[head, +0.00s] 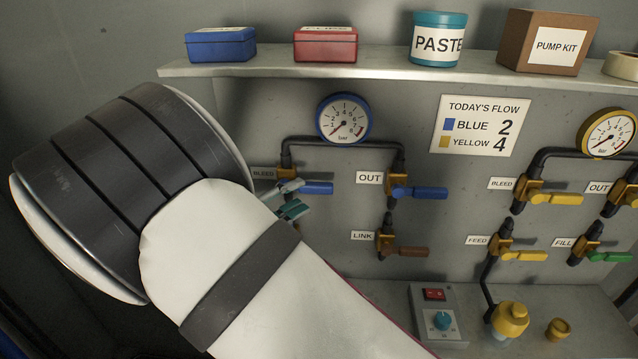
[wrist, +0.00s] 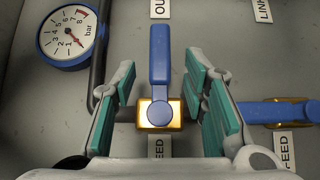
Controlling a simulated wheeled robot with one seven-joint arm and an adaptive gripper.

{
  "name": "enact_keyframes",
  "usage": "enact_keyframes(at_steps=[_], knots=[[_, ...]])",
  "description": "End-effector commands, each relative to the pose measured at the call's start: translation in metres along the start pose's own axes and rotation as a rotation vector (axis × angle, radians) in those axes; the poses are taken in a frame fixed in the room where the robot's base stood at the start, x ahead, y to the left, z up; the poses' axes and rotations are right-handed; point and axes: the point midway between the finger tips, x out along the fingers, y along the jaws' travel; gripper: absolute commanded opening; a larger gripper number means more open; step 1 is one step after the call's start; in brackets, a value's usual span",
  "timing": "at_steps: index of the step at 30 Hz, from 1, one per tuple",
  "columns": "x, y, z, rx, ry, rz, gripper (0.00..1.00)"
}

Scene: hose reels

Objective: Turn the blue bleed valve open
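The blue bleed valve has a brass body (wrist: 174,112) and a blue lever (wrist: 159,60). In the head view its lever (head: 318,188) points right, level, away from the BLEED label (head: 263,173). In the wrist view the lever points up, toward the OUT label. My gripper (wrist: 162,75) is open, with one teal-padded finger on each side of the lever and a gap on both sides. In the head view my gripper (head: 294,199) is at the valve, and my arm hides the panel below and left of it.
A blue-rimmed gauge (head: 344,118) sits above on black pipe. The blue OUT valve lever (head: 425,193) and brown LINK lever (head: 413,251) are to the right. Another blue lever (wrist: 262,112) is beside my right finger. A flow sign (head: 481,125) reads blue 2, yellow 4.

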Motion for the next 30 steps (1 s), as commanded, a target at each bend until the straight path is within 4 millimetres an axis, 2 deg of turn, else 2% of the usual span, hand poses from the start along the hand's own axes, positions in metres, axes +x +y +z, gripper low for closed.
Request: enact_keyframes(at_steps=[6, 12, 24, 25, 30], knots=[[0.041, 0.001, 0.002, -0.001, -0.004, -0.001, 0.4], [0.063, 0.001, 0.001, 0.0, -0.002, -0.001, 0.4], [0.07, 0.0, 0.0, 0.0, 0.0, -0.002, 0.4], [0.07, 0.0, 0.0, 0.0, 0.0, -0.002, 0.35], [0.07, 0.0, 0.0, 0.0, 0.0, -0.002, 0.0]])
